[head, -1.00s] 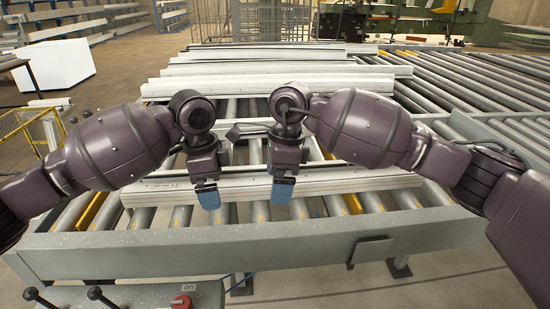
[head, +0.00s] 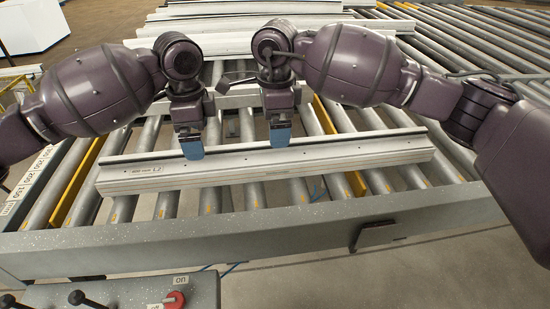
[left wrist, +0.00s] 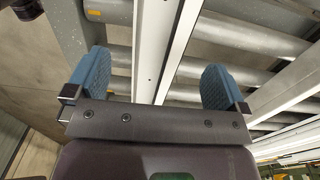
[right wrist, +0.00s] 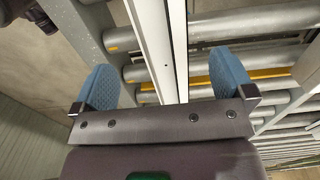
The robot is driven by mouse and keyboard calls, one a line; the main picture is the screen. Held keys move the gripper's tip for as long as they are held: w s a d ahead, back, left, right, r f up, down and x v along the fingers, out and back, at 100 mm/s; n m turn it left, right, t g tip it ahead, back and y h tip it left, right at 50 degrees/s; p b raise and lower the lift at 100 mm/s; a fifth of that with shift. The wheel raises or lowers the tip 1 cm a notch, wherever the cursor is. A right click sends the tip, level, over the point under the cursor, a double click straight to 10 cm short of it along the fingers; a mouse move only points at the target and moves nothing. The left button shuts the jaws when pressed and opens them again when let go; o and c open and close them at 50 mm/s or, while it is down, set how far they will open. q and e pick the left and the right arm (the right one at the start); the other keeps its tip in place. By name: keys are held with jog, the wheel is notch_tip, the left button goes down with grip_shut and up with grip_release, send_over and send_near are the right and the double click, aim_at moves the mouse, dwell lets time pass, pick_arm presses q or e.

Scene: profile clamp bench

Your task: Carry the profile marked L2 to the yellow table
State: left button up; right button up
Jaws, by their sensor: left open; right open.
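The long white profile marked L2 (head: 330,160) lies across the rollers near the front of the conveyor, its label near the left end in the head view. My left gripper (head: 191,149) is open over the left part of the profile. My right gripper (head: 280,136) is open over its middle. In the left wrist view the profile (left wrist: 152,50) runs between the two spread blue fingers, apart from both. In the right wrist view the profile (right wrist: 158,45) also runs between the open fingers. I cannot make out a yellow table in the head view.
More white profiles (head: 235,40) lie farther back on the rollers. The grey front rail (head: 280,240) borders the conveyor, with yellow bars (head: 85,180) between some rollers. A control box (head: 120,293) with levers and a red knob stands at the front left.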

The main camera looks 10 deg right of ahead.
aim_at(203, 163)
pick_arm(q)
notch_tip(203, 163, down, 10)
jog(key=shift+r, duration=0.2)
pick_arm(e)
notch_tip(203, 163, down, 10)
jog(key=shift+r, duration=0.15)
pick_arm(q)
jog(key=shift+r, duration=0.1)
jog(key=c, duration=1.6)
pick_arm(e)
jog(key=c, duration=1.6)
